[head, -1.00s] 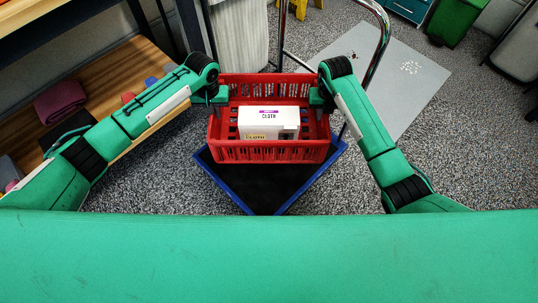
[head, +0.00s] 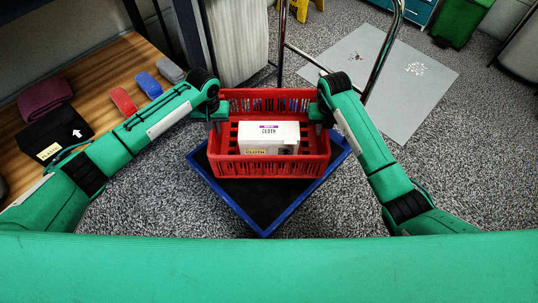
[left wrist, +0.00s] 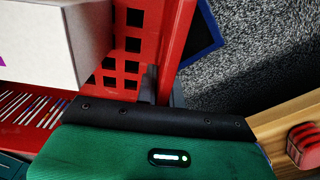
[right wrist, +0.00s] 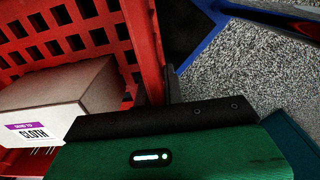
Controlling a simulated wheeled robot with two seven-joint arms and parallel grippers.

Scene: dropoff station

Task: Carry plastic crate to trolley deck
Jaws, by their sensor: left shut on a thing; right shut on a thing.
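The red plastic crate (head: 270,168) holds a white box labelled CLOTH (head: 268,138). My left gripper (head: 219,112) is shut on the crate's left wall, and my right gripper (head: 318,110) is shut on its right wall. The crate's wall also shows at the fingers in the left wrist view (left wrist: 178,45) and in the right wrist view (right wrist: 145,50). The trolley deck (head: 262,222), black with a blue rim, lies below the crate in the head view. The crate hides much of the deck, and I cannot tell the gap between them.
The trolley's metal handle (head: 383,55) rises behind the crate at the right. A wooden shelf (head: 110,65) at the left bears folded cloths and a black box (head: 53,133). A pale grey floor mat (head: 395,85) lies beyond. Speckled floor is free at the right.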

